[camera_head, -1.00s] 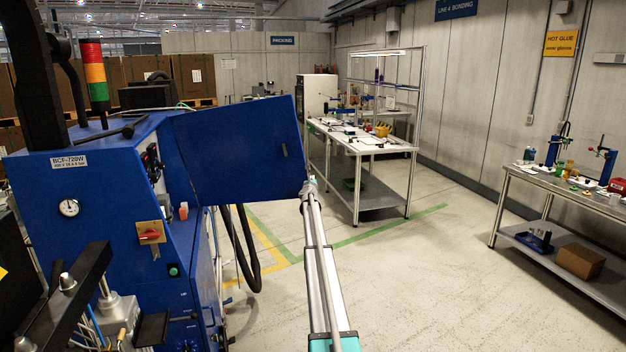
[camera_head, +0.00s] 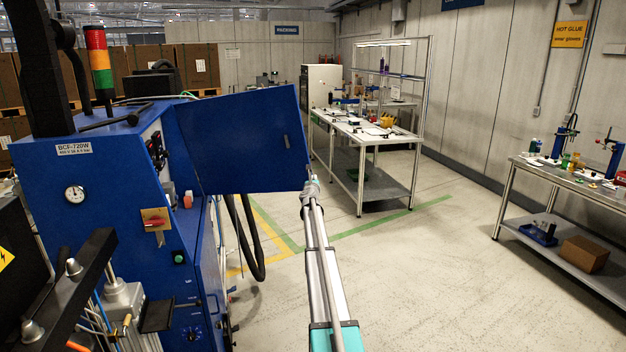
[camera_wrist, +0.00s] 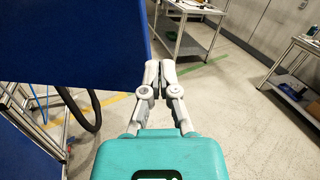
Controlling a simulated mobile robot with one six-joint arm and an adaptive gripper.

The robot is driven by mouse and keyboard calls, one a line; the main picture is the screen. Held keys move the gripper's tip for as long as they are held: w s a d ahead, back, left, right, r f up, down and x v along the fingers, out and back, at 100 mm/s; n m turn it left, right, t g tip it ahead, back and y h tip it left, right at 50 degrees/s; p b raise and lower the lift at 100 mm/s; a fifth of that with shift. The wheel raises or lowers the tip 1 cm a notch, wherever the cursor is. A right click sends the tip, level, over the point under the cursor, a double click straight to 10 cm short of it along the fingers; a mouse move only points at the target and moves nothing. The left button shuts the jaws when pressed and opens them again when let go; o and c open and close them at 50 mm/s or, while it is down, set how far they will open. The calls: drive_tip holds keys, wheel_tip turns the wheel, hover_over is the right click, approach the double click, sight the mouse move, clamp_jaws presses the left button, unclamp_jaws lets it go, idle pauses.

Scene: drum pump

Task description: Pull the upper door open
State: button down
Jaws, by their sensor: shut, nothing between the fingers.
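The upper door (camera_head: 243,140) is a blue panel on the blue machine (camera_head: 90,210) marked BCF-720W. It stands swung out to the right from the machine's body, and the machine's front with knobs shows beside it. In the wrist view the door (camera_wrist: 75,45) fills the upper left. My gripper (camera_head: 309,180) is at the door's lower right corner in the head view. In the wrist view my gripper (camera_wrist: 160,66) has its fingertips together, with nothing between them, beside the door's free edge. Whether the fingers touch the door, I cannot tell.
A black hose (camera_head: 247,240) hangs below the door. A workbench (camera_head: 365,145) stands behind the door to the right, and another bench (camera_head: 580,180) is at the far right. The floor (camera_head: 430,270) between them and my arm is clear.

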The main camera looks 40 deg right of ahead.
drive_tip(key=s+a+f+n+y, duration=0.25)
drive_tip(key=a+n+y, duration=0.4)
drive_tip(key=a, duration=0.85)
drive_tip(key=s+a+f+n+y, duration=0.1)
drive_tip(key=a+f+n+y, duration=0.25)
drive_tip(key=a+n, duration=0.95)
drive_tip(key=s+a+f+n+y, duration=0.2)
drive_tip(key=a+f+n+y, duration=0.25)
drive_tip(key=a, duration=1.35)
drive_tip(key=s+a+f+n+g+y, duration=0.1)
drive_tip(key=s+a+f+n+g, duration=0.2)
drive_tip(key=s+a+n, duration=0.35)
drive_tip(key=s+a+f+n+g, duration=0.3)
drive_tip(key=s+a, duration=0.5)
drive_tip(key=a, duration=0.1)
drive_tip(key=s+a+f+n+g+h, duration=0.1)
drive_tip(key=s+a+n+g, duration=0.2)
drive_tip(key=s, duration=0.8)
drive_tip(key=s+a+f+n+g+h, duration=0.1)
drive_tip(key=s+a+n+g, duration=0.3)
drive_tip(key=s, duration=0.7)
drive_tip(key=shift+a+f+n, duration=0.2)
drive_tip(key=shift+f+n, duration=0.45)
drive_tip(key=shift+n, duration=0.6)
drive_tip(key=shift+s, duration=0.1)
